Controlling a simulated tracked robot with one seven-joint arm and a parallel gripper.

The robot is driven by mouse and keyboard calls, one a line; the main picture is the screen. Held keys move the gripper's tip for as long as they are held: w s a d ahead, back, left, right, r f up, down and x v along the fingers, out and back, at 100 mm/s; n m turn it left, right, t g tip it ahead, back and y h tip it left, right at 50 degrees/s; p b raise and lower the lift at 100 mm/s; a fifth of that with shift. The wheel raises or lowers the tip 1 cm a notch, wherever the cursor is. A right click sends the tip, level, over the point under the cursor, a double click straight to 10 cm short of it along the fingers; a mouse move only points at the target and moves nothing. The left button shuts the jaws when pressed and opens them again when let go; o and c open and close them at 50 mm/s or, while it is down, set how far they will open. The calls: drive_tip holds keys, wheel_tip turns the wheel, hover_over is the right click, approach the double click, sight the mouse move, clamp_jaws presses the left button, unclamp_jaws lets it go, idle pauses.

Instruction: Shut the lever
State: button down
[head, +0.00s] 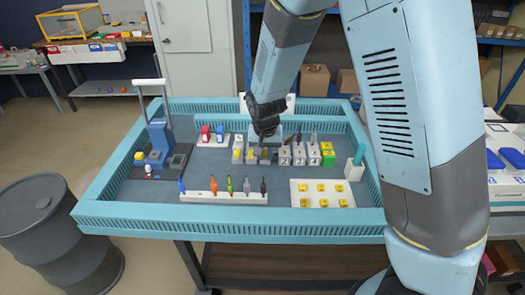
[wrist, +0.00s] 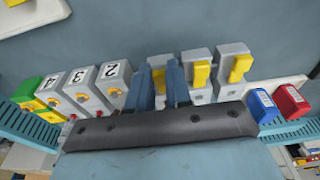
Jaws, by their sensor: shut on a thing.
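Several grey boxes stand in a row on the blue-rimmed table. Three have yellow levers: one box (wrist: 233,62) at the right in the wrist view, one beside it (wrist: 196,66), and one between my fingers. My gripper (wrist: 160,76) is down over that third box, its two blue fingers around its yellow lever (wrist: 158,80), which is mostly hidden. In the head view my gripper (head: 266,134) reaches down to the row. A tall upright lever with a white handle (head: 149,82) stands on a blue device (head: 160,134) at the left, apart from my gripper.
Numbered boxes (wrist: 84,82) stand close beside my fingers. Red (wrist: 261,104) and blue (wrist: 291,98) pieces are on the other side. A rack of coloured tools (head: 228,197) and a white tray of yellow pieces (head: 322,194) lie nearer the front. The table has a raised rim (head: 250,232).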

drive_tip(key=shift+s+f+t, duration=0.2)
drive_tip(key=shift+f+t, duration=0.1)
drive_tip(key=shift+t, duration=0.3)
drive_tip(key=c, duration=1)
unclamp_jaws()
drive_tip(key=shift+c, duration=0.2)
drive_tip(key=shift+r, duration=0.1)
drive_tip(key=v, duration=1.3)
drive_tip(key=shift+r, duration=0.3)
drive_tip(key=s+d+r, duration=0.3)
drive_tip(key=d+r, duration=0.2)
drive_tip(key=d, duration=0.3)
drive_tip(key=s+d+r+t+y, duration=0.15)
drive_tip(key=d+r, duration=0.25)
drive_tip(key=d, duration=0.4)
drive_tip(key=s+d+r+g+h, duration=0.1)
drive_tip(key=s+d+r, duration=0.2)
drive_tip(key=d+r, duration=0.3)
drive_tip(key=s+d+r+t, duration=0.1)
drive_tip(key=s+d, duration=0.5)
drive_tip(key=s, duration=0.2)
drive_tip(key=shift+s+r+m+t, duration=0.2)
drive_tip(key=shift+s+m+t, duration=0.1)
drive_tip(key=shift+s+t, duration=0.05)
